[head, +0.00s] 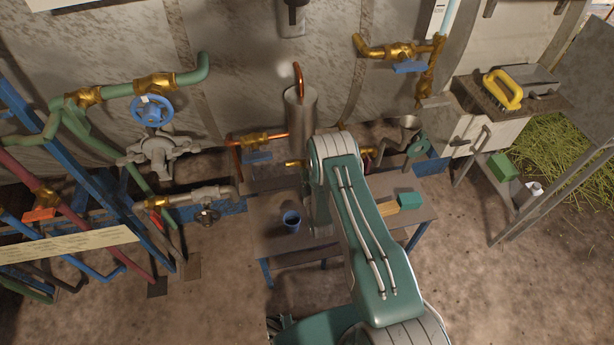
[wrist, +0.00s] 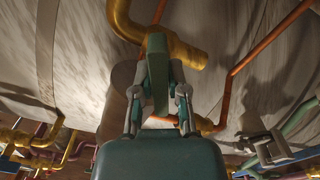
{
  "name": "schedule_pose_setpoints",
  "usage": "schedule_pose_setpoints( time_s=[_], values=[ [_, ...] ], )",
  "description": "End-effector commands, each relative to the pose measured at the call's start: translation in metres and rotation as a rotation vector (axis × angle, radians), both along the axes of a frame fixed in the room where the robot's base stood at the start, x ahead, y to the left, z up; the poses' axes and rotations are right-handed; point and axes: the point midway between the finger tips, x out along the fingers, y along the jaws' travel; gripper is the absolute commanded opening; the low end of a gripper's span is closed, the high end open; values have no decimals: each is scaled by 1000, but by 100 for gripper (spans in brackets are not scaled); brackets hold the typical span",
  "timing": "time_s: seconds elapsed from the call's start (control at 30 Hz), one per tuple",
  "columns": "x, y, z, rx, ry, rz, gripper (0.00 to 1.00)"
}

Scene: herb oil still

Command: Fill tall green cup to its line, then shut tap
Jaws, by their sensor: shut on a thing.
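In the wrist view my gripper (wrist: 158,78) is shut on a narrow, dark green piece (wrist: 156,48). The piece stands upright between the fingers, in front of a thick brass pipe bend (wrist: 186,52). It looks like a tap lever seen edge-on, but I cannot be sure. In the head view my arm hides my gripper and whatever is there. I cannot make out a tall green cup, its line or any liquid. A brass spout (head: 294,163) shows just left of my arm, below the steel column (head: 300,110).
A small blue cup (head: 291,222) stands on the low table (head: 270,241), left of my arm. A teal block (head: 409,199) lies at the table's right. A crank-handled funnel device (head: 410,125) stands behind. Pipes and valves (head: 158,155) crowd the left.

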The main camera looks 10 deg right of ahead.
Motion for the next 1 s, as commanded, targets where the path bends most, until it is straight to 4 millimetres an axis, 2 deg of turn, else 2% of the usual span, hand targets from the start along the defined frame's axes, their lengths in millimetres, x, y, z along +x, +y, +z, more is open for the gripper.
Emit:
schedule_pose_setpoints(
  time_s=[0.4,0.93,0.97,1.0],
  values=[
    [-1,2,-3,194,8,4,0],
    [-1,2,-3,219,11,4,0],
    [-1,2,-3,219,11,4,32],
    [-1,2,-3,219,9,3,50]
  ],
)
